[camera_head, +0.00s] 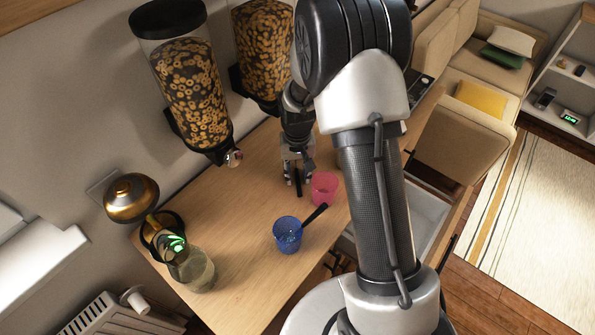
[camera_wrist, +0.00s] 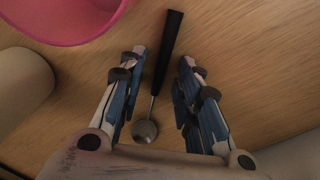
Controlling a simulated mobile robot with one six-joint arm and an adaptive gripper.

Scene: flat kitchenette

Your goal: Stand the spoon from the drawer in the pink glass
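A spoon with a black handle (camera_wrist: 168,52) and a small metal bowl (camera_wrist: 145,130) appears to lie on the wooden counter in the wrist view. My gripper (camera_wrist: 163,72) is open, with its fingers on either side of the spoon and visible gaps to it. In the head view my gripper (camera_head: 297,172) points down at the counter, and the black spoon handle (camera_head: 299,188) shows below it. The pink glass (camera_head: 324,188) stands upright just right of my gripper; its rim shows at the top left of the wrist view (camera_wrist: 62,38). The open drawer (camera_head: 425,215) is partly hidden by my arm.
A blue glass (camera_head: 288,238) with a dark-handled utensil (camera_head: 315,214) leaning in it stands nearer on the counter (camera_head: 240,215). A glass jug (camera_head: 195,272) is at the left. Cereal dispensers (camera_head: 185,85) hang at the back. A beige round object (camera_wrist: 22,82) is at left in the wrist view.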

